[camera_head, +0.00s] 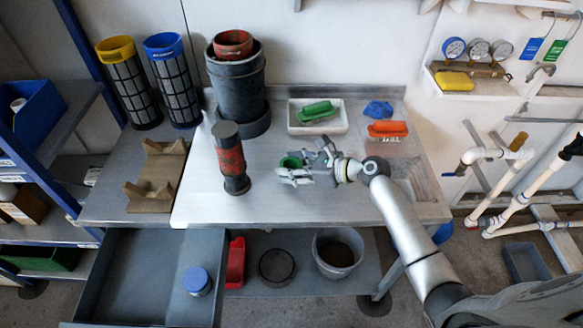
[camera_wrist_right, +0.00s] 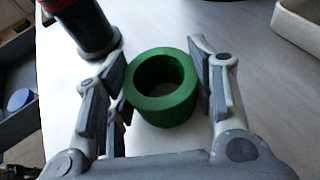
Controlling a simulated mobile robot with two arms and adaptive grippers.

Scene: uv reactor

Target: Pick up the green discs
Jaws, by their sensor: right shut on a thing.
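A thick green disc, ring-shaped with a wide hole (camera_wrist_right: 147,112), is between the fingers of my right gripper (camera_wrist_right: 160,85) in the wrist view. In the head view the green disc (camera_head: 290,161) is partly hidden by the fingers of my right gripper (camera_head: 297,170), over the middle of the metal bench. The gripper is shut on the disc, with fingers on both sides of it. I cannot tell whether the disc touches the bench top. Only one green disc shows. My left gripper is not in view.
A red and dark cylinder (camera_head: 231,160) stands left of my right gripper. A wooden cradle (camera_head: 157,175) is at left. An open drawer (camera_head: 140,270) juts out in front.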

